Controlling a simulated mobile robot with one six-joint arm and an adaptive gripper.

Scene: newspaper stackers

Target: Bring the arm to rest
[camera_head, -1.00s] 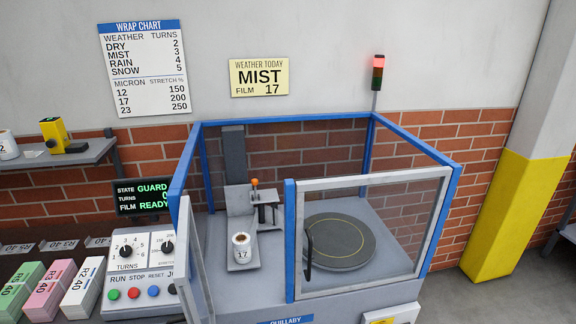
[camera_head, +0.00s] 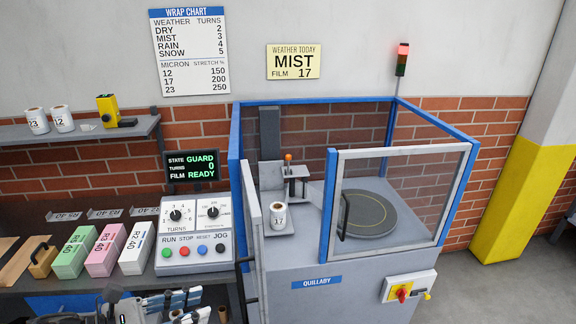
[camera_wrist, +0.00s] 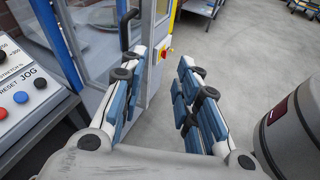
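My gripper (camera_wrist: 160,85) shows in the wrist view with its two blue-padded fingers spread apart and nothing between them. It points past the wrapping machine's corner toward the floor. In the head view part of my arm and gripper shows at the bottom left, below the control panel, partly cut off by the frame edge. The wrapping machine (camera_head: 330,258) has blue posts and clear panels. Its front left door (camera_head: 256,250) stands ajar. A film roll marked 17 (camera_head: 278,216) sits inside beside the round turntable (camera_head: 366,213), which is bare.
The control panel (camera_head: 195,238) stands left of the machine, under a display (camera_head: 191,165) reading GUARD, 0 turns, film READY. Green (camera_head: 76,250), pink (camera_head: 106,250) and white (camera_head: 137,249) bundles lie on the bench. Rolls (camera_head: 37,121) stand on the shelf. The floor (camera_wrist: 215,75) beyond my fingers is clear.

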